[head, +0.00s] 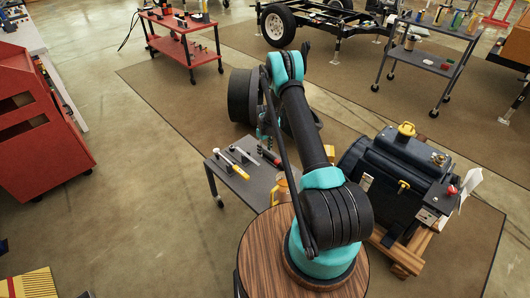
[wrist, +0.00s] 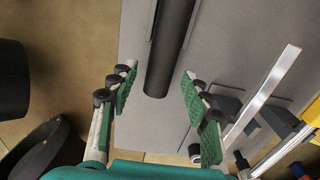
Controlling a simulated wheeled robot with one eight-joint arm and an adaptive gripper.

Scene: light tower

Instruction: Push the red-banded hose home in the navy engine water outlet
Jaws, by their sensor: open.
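The navy engine (head: 385,178) stands on a wooden pallet at the right in the head view. I cannot tell which of its fittings is the water outlet. My gripper (wrist: 158,75) is open in the wrist view, its green-padded fingers pointing down at a grey cart top (wrist: 225,50). A black cylinder (wrist: 172,42) shows between and beyond the fingertips, with free space on both sides. It may be the hose, but no red band shows on it there.
The grey cart also carries a pale bar (wrist: 265,90) and other small tools. A large black round object (head: 241,96) stands behind it. The red cabinet (head: 40,125) is at the far left. Open floor (head: 140,190) lies left of the cart.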

